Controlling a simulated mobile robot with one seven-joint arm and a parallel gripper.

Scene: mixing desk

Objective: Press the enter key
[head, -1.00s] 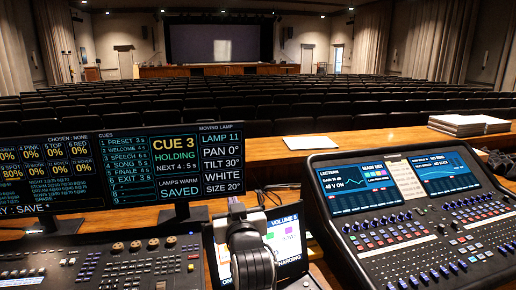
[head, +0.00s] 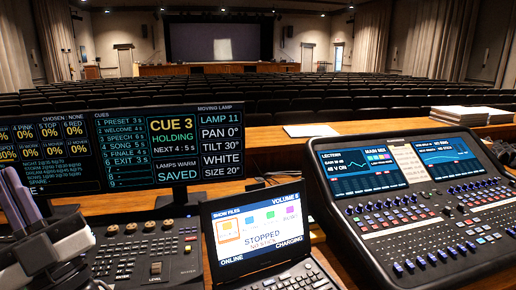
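My gripper (head: 16,198) is at the lower left, over the left part of the lighting desk (head: 140,250). I cannot pick out the enter key. My gripper is well left of the laptop.
A sound mixer (head: 430,205) with lit screens fills the right. White paper (head: 310,130) and a stack of papers (head: 473,115) lie on the wooden ledge. Dark seats stretch beyond.

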